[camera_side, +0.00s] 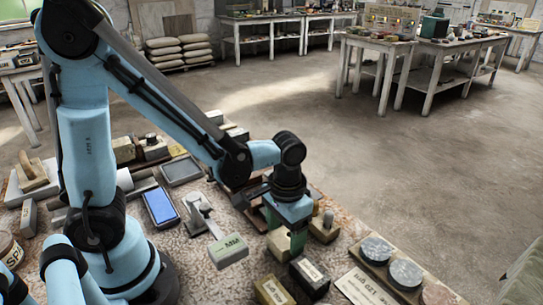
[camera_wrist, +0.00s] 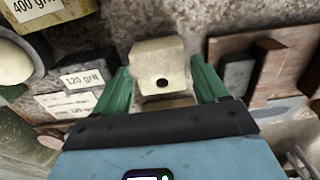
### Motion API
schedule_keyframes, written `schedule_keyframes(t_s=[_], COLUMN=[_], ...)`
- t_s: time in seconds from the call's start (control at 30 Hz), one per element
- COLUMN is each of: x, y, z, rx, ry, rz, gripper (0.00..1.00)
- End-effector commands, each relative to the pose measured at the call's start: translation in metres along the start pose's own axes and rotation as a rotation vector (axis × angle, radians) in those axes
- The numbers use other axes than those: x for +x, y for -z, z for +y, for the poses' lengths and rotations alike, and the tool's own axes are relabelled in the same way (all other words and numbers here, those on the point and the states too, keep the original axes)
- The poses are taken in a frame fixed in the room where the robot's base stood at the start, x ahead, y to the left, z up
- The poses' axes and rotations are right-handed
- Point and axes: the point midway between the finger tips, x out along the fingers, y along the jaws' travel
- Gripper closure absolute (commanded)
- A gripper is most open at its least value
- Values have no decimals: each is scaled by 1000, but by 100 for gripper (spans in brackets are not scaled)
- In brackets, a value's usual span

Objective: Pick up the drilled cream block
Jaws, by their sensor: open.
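The drilled cream block (camera_wrist: 158,55) is pale, with a dark round hole in its near face, at the upper middle of the wrist view. My gripper (camera_wrist: 161,78) is open, its two green fingers on the left and right of the block's near part. Whether they touch it is unclear. In the side view my gripper (camera_side: 286,235) points down low over the bench, right of the middle. A pale block (camera_side: 279,246) beside its fingers there seems to be the same one, partly hidden by my gripper.
In the wrist view, a grit-labelled block (camera_wrist: 84,79) lies close to the left finger, and a dark block (camera_wrist: 237,76) and brown plates lie to the right. In the side view, labelled blocks (camera_side: 310,277) stand in front and grey discs (camera_side: 377,250) sit on a board to the right.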

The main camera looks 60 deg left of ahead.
Motion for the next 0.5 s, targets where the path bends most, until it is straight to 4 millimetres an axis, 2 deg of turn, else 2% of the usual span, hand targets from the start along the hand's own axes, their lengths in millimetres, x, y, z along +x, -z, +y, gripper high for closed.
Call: schedule_keyframes(t_s=[0.2,0.5], x=[19,22], y=[0,0], z=[0,0], rx=[-1,-1], ry=[1,2], rz=[2,2], gripper=[28,28])
